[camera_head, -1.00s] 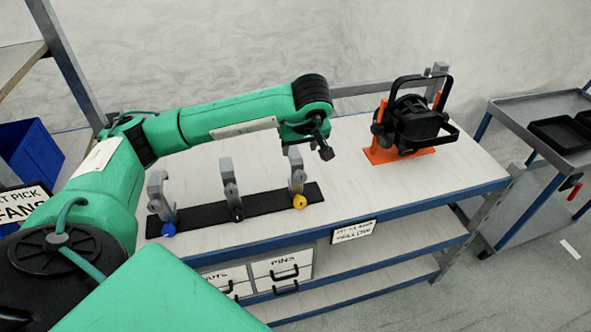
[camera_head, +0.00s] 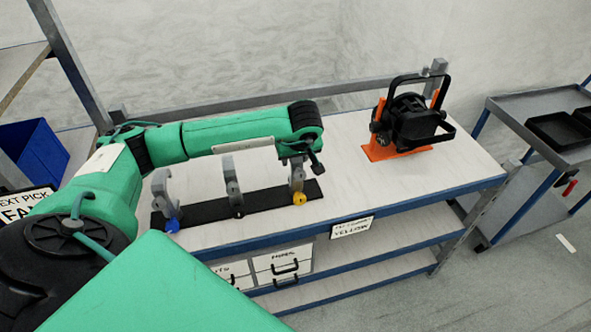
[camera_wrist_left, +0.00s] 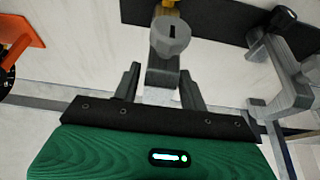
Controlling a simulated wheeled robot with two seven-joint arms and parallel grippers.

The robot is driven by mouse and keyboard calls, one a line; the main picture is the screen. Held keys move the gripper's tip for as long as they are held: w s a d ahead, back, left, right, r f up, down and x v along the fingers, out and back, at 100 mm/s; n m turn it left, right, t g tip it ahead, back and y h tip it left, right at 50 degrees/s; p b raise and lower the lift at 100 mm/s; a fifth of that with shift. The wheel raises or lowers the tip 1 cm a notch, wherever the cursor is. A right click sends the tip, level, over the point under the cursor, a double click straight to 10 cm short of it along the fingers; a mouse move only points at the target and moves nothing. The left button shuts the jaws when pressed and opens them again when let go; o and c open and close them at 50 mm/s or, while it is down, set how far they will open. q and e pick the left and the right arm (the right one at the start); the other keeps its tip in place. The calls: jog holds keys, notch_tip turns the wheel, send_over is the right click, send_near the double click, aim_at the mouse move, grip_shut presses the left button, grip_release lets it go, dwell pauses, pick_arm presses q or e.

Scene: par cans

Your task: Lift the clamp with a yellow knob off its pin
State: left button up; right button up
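The clamp with a yellow knob (camera_head: 297,178) is a grey hook shape standing upright at the right end of a black strip (camera_head: 265,203) on the bench. Its yellow knob (camera_head: 299,197) faces the front edge. My left gripper (camera_head: 304,164) is at the clamp's upper part and partly hides it. In the left wrist view the gripper (camera_wrist_left: 161,80) is open, with one finger on each side of the grey clamp body (camera_wrist_left: 162,70). I cannot tell whether either finger touches it. The pin is hidden. My right gripper is not in view.
Clamps with a black knob (camera_head: 232,186) and a blue knob (camera_head: 165,196) stand to the left on the strip. A black lamp (camera_head: 412,122) on an orange stand (camera_head: 383,150) is at the right. Bare bench lies between. A grey trolley (camera_head: 520,110) stands further right.

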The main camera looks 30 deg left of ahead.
pick_arm(q)
grip_shut()
jog(key=shift+r, duration=0.5)
notch_tip(320, 180, up, 19)
jog(key=b, duration=0.4)
